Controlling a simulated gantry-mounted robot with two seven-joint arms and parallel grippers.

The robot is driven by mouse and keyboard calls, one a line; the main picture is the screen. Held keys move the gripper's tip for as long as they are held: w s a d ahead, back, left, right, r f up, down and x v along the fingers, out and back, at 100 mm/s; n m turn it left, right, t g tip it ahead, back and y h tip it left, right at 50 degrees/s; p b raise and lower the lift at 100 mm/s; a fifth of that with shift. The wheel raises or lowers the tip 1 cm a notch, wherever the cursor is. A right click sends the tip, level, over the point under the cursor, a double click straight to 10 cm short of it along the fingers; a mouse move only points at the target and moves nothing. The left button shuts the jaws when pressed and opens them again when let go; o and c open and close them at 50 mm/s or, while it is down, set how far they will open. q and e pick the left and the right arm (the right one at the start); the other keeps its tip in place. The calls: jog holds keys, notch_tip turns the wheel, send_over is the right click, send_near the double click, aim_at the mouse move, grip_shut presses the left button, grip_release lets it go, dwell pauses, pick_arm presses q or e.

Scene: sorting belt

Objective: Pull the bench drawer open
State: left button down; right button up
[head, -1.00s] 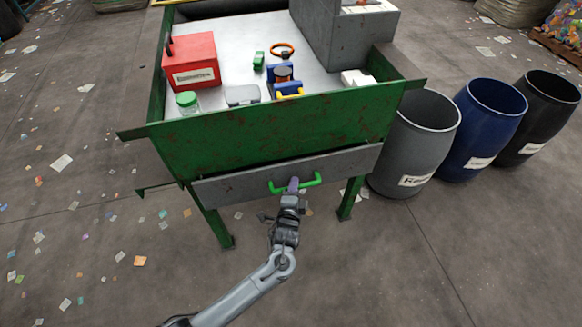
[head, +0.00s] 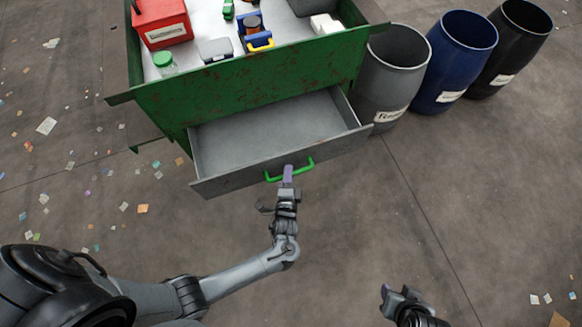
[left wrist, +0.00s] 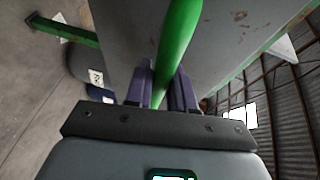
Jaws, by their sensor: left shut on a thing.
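The grey bench drawer (head: 225,142) stands well out from the green bench (head: 250,100), and its inside looks empty. Its green bar handle (head: 308,164) is on the front panel. My left gripper (head: 288,174) is at the handle, shut on it. In the left wrist view the green handle (left wrist: 176,45) passes between the purple fingers of my left gripper (left wrist: 160,88). My right gripper (head: 386,290) is at the bottom of the head view, away from the bench, and its finger opening is too small to make out.
On the bench top are a red box (head: 160,22), a green-lidded jar (head: 165,64), a grey case (head: 215,49) and a blue and yellow item (head: 258,42). Grey (head: 388,75), blue (head: 455,55) and black (head: 515,45) barrels stand right of the bench. Floor in front is clear apart from scraps.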

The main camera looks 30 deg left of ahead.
pick_arm(q)
jog(key=c, duration=1.1)
grip_release()
jog(key=shift+o, duration=0.2)
jog(key=p+v, duration=0.2)
jog(key=v, duration=0.8)
jog(key=shift+s+d, duration=0.2)
jog(key=shift+s, duration=0.15)
